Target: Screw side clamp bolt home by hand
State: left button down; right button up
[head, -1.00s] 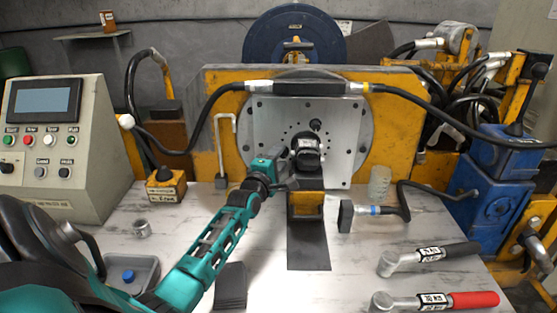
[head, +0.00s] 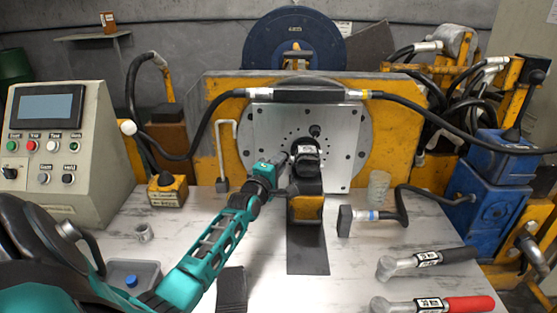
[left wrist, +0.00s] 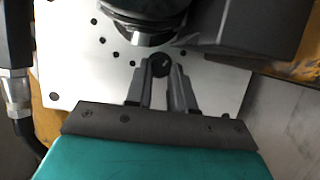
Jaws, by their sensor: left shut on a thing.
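The black hydraulic motor (head: 307,163) sits against the silver face plate (head: 340,150), above a yellow block (head: 305,207). My left gripper (head: 283,181) is at the motor's lower left side. In the left wrist view, my left gripper (left wrist: 161,72) is shut on a small dark round bolt head (left wrist: 160,63), held between the fingertips in front of the plate. The motor body (left wrist: 145,18) is just above it. The bolt's shank is hidden, so I cannot tell how deep it sits. My right gripper is not in view.
Two torque wrenches, one black-handled (head: 430,260) and one red-handled (head: 440,304), lie at the right front. A grey tray (head: 150,270) with a blue item stands at the left front. A black hose (head: 215,118) arches over the plate. A control box (head: 60,140) stands left.

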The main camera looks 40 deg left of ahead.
pick_arm(q)
jog(key=m+p, duration=0.1)
jog(key=p, duration=0.1)
jog(key=m+g+p, duration=0.1)
jog(key=m+p, duration=0.1)
jog(key=p, duration=0.1)
jog(key=m+g+p, duration=0.1)
jog(key=p, duration=0.1)
jog(key=shift+d+r+m+p, duration=0.1)
jog(key=shift+r+m+p, duration=0.2)
jog(key=shift+m+p, duration=0.1)
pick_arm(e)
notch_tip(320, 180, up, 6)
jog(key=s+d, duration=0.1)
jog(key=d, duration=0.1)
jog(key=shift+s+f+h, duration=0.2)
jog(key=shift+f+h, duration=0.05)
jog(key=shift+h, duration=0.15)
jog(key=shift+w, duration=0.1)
pick_arm(q)
jog(key=c, duration=1)
grip_release()
jog(key=shift+o, duration=0.2)
